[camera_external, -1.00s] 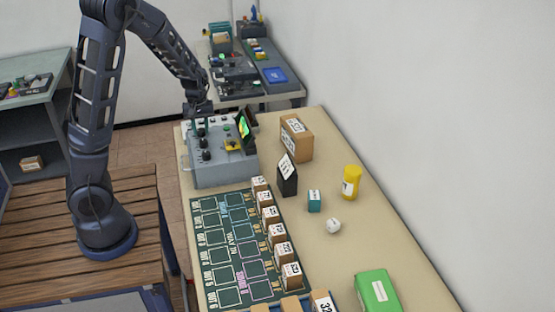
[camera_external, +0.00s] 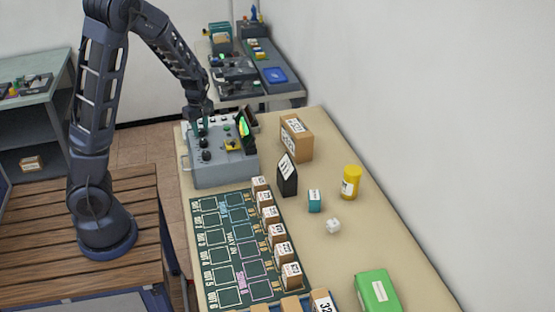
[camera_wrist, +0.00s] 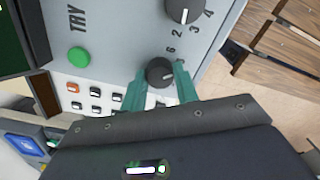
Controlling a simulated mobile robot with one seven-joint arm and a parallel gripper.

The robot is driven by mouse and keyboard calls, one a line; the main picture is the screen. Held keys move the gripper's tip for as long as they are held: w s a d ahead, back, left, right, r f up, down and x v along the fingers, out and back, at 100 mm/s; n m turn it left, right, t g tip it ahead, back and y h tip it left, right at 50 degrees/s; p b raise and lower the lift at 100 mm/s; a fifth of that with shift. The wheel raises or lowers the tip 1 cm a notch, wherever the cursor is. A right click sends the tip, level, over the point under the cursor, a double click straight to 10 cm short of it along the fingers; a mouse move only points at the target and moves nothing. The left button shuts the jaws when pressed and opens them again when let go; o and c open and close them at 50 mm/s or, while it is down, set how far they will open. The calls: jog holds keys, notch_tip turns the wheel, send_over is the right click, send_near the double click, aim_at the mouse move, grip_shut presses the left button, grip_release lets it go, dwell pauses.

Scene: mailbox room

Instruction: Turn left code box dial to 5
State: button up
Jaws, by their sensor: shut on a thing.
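The grey code box (camera_external: 222,168) stands at the far end of the long table, with several black dials on its sloping top. My gripper (camera_external: 200,125) reaches down from above to the far dial of the row. In the wrist view my gripper (camera_wrist: 160,88) has its two teal fingers on either side of a black dial (camera_wrist: 159,70) and is shut on it. A short white mark shows on that dial's right side; the number it points at is unclear. A second black dial (camera_wrist: 184,8), with printed numbers near it, sits above in the wrist view, apart from the fingers.
A green button (camera_wrist: 79,57) sits on the box near the word TRY. A small green-lit screen (camera_external: 244,130) stands at the box's right. A cardboard box (camera_external: 296,138) and a black box (camera_external: 287,178) stand nearby. A dark sorting mat (camera_external: 219,265) lies in front.

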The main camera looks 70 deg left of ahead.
aim_at(201, 130)
dwell(0.4)
jog(key=o, duration=1)
notch_tip(201, 130, up, 11)
jog(key=shift+f, duration=0.1)
